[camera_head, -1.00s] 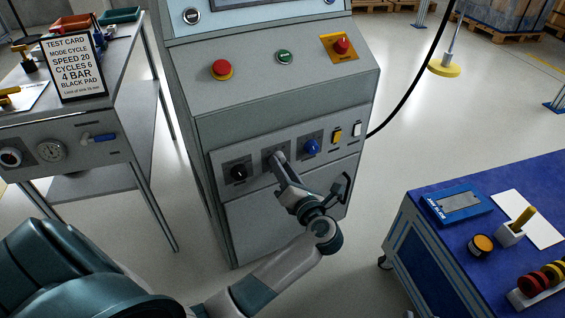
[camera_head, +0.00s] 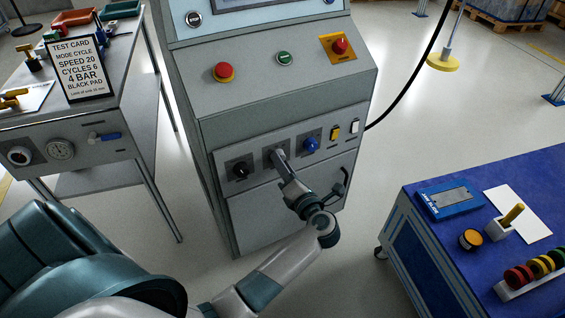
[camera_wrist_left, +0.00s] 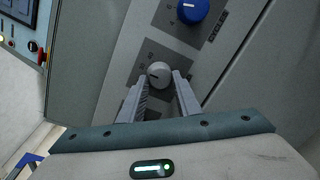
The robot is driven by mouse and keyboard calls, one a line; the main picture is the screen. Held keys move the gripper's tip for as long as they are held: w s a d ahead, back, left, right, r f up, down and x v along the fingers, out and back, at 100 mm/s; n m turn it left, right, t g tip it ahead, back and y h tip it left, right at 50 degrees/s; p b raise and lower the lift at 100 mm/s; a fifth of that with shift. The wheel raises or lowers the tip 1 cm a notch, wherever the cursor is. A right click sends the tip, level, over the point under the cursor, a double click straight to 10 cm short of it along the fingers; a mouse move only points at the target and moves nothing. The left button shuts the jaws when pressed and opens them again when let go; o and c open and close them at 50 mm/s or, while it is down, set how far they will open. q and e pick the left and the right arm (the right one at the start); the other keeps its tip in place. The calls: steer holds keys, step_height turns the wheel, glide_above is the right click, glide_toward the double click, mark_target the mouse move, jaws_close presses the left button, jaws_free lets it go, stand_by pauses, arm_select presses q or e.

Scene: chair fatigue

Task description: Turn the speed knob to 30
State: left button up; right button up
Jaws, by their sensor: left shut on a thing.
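My left gripper (camera_head: 278,156) is at the middle dial of the grey control cabinet and largely covers that dial in the head view. In the left wrist view, a light grey knob (camera_wrist_left: 159,73) sits between the two fingertips, on a dark square plate (camera_wrist_left: 148,60). The fingers are shut on the knob's sides. A short dark mark shows on the knob's face, toward its left. The scale lettering is too small to read, and I cannot tell that this is the speed knob from its label. My right gripper is out of view.
A black knob (camera_head: 240,170) and a blue knob (camera_head: 310,145) flank the held knob. A test card (camera_head: 79,68) on the left bench reads SPEED 20. A blue table (camera_head: 480,180) stands at right. The floor between is clear.

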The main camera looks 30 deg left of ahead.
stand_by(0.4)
arm_select(q)
steer(key=o, duration=1.1)
steer(key=shift+c, duration=0.2)
steer(key=shift+d, duration=0.1)
